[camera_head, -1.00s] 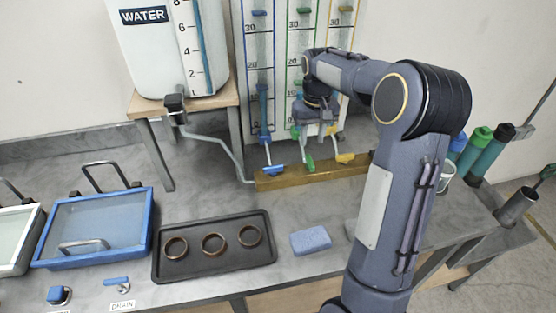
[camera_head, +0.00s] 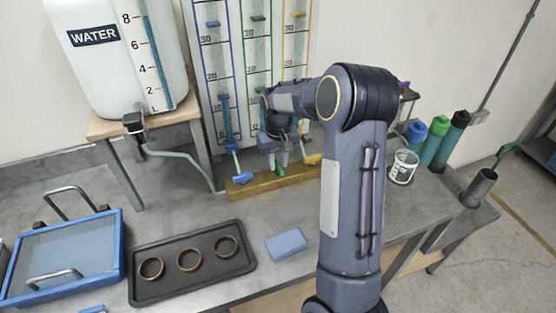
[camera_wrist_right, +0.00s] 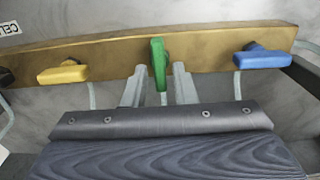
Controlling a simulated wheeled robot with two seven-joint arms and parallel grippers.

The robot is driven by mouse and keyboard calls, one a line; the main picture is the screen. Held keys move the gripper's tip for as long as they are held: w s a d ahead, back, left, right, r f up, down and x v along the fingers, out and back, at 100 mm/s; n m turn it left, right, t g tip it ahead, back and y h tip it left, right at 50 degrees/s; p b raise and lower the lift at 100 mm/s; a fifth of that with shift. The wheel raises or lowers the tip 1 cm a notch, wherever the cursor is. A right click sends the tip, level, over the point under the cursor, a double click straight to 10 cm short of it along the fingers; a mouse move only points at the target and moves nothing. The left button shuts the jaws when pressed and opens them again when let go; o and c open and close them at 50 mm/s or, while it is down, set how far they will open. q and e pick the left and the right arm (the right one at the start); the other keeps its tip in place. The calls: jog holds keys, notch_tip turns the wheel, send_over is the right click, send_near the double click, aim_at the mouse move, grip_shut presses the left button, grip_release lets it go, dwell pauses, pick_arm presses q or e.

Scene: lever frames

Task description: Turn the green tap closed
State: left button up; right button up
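The green tap (camera_wrist_right: 158,62) is on the front of a brass-coloured bar (camera_wrist_right: 215,45), between a yellow tap (camera_wrist_right: 63,72) and a blue tap (camera_wrist_right: 262,58). In the right wrist view its handle points across the bar, while the yellow and blue handles lie along it. My right gripper (camera_wrist_right: 159,72) is open, one finger on each side of the green handle, with visible gaps. In the head view the right gripper (camera_head: 281,158) is just above the green tap (camera_head: 279,169), which it partly hides. My left gripper is out of view.
Gauge tubes on a board (camera_head: 252,60) stand behind the bar. A water tank (camera_head: 118,50) is at left. A tray with rings (camera_head: 200,279), a blue sponge (camera_head: 286,244) and a jar (camera_head: 403,167) are on the bench, with bottles (camera_head: 437,142) at right.

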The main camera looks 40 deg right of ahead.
grip_shut()
jog(key=m, duration=0.4)
jog(key=shift+d, duration=0.1)
jog(key=m, duration=0.4)
jog(key=shift+s+d, duration=0.1)
jog(key=m+p, duration=0.1)
jog(key=m, duration=0.4)
jog(key=shift+s+r, duration=0.1)
jog(key=shift+s, duration=0.05)
jog(key=m+p, duration=0.1)
jog(key=m, duration=0.3)
jog(key=shift+s+d+m, duration=0.1)
jog(key=shift+s+m, duration=0.05)
jog(key=shift+m, duration=0.25)
